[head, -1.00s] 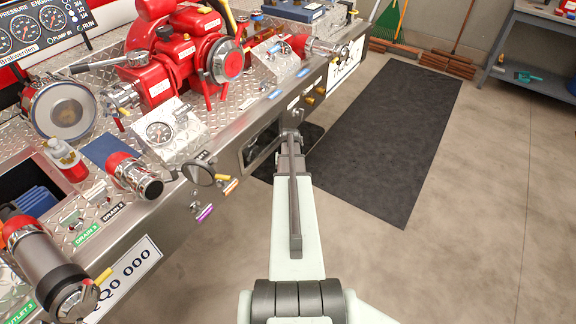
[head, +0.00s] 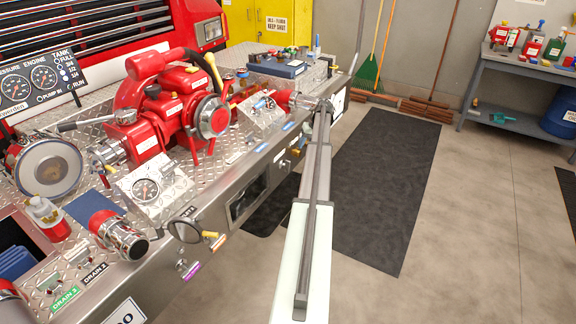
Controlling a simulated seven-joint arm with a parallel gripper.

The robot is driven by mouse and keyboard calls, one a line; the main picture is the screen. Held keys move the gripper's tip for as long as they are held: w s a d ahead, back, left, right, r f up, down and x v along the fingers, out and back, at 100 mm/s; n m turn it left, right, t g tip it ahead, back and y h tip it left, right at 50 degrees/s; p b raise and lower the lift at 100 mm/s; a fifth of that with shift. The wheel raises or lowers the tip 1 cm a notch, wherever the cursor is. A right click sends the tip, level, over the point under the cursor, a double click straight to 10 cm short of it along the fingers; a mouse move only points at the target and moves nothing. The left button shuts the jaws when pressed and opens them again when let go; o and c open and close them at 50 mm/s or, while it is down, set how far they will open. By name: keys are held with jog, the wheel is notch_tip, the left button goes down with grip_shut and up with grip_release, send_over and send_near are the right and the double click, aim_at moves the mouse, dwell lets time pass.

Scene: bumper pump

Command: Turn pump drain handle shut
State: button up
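The red pump (head: 165,115) sits on the diamond-plate bumper deck. I cannot read any label that says pump drain. Small levers sit on the deck by the labels DRAIN 2 (head: 95,273) and DRAIN 3 (head: 64,298). A small metal valve with a purple tag (head: 191,270) and a yellow-handled valve (head: 213,236) are on the bumper's front face. Another small yellow-orange fitting (head: 297,151) is farther along that face. My arm reaches away along the front of the bumper, its far end near the right-hand outlet (head: 303,102). My gripper's fingers cannot be made out there.
A gauge box (head: 147,188) and capped outlets (head: 118,236) crowd the deck. A black mat (head: 385,190) lies on open floor to the right. A grey workbench (head: 520,75) with bottles stands at the back right; brooms lean on the wall.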

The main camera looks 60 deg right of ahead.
aim_at(288, 164)
jog(key=w+a+f+n, duration=0.1)
jog(key=w+f+n, duration=0.1)
jog(key=f, duration=0.2)
jog(key=w+a+f+n+y, duration=0.1)
jog(key=w+a+f+n, duration=0.1)
jog(key=f+n, duration=0.1)
jog(key=w+a+f+n+y, duration=0.1)
jog(key=w+f+n, duration=0.2)
jog(key=f, duration=0.1)
jog(key=shift+a+f+t, duration=0.3)
jog(key=shift+a+f, duration=0.05)
jog(key=shift+f, duration=0.05)
dwell(0.3)
grip_shut()
dwell(0.4)
